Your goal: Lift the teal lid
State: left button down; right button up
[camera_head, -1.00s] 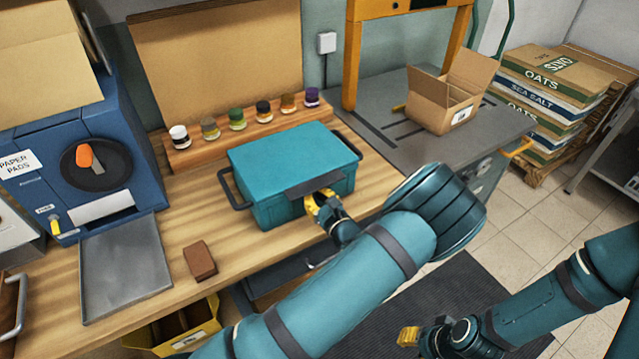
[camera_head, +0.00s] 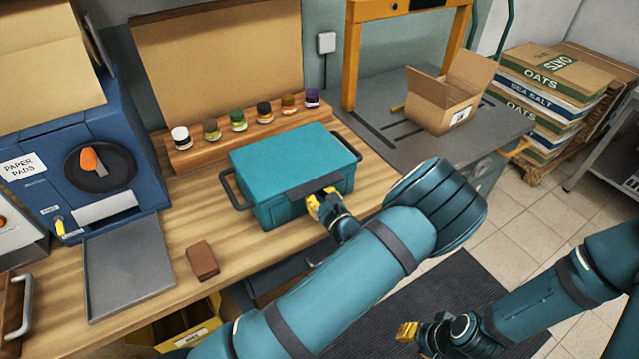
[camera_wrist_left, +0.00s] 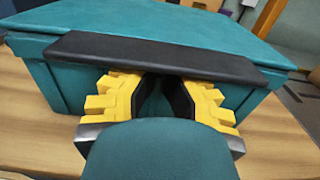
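The teal lid (camera_head: 285,155) lies closed on the teal box (camera_head: 275,212), which stands on the wooden bench. A dark lip (camera_head: 316,182) sticks out along the lid's front edge, and it also shows in the left wrist view (camera_wrist_left: 170,56). My left gripper (camera_head: 325,204) is at the front of the box, just below this lip. In the left wrist view its yellow fingers (camera_wrist_left: 163,88) are apart, with their tips reaching under the lip and nothing held between them. My right gripper (camera_head: 408,334) hangs low over the floor mat, away from the box; its finger gap is unclear.
A wooden rack (camera_head: 240,135) with several small jars stands behind the box. A brown block (camera_head: 202,261) and a grey tray (camera_head: 128,265) are to its left. An open cardboard box (camera_head: 445,100) stands on the grey surface at right.

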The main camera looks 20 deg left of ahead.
pick_arm(q)
jog(key=shift+r+p, duration=0.5)
jog(key=shift+r, duration=0.15)
jog(key=shift+w+a+r+p, duration=0.1)
jog(key=shift+a+r+p, duration=0.05)
jog(key=shift+r+p, duration=0.9)
jog(key=shift+w+a+r+p, duration=0.1)
jog(key=shift+r+p, duration=0.7)
jog(key=shift+r, duration=0.5)
jog(key=shift+w+a+r+p, duration=0.15)
jog(key=shift+r+p, duration=0.4)
jog(key=shift+r, duration=0.1)
jog(key=shift+w+a+r+p, duration=0.2)
jog(key=shift+a+r+p, duration=0.05)
jog(key=shift+r+p, duration=0.5)
jog(key=shift+w+a+r+p, duration=0.2)
jog(key=shift+r+p, duration=0.3)
jog(key=shift+r, duration=0.35)
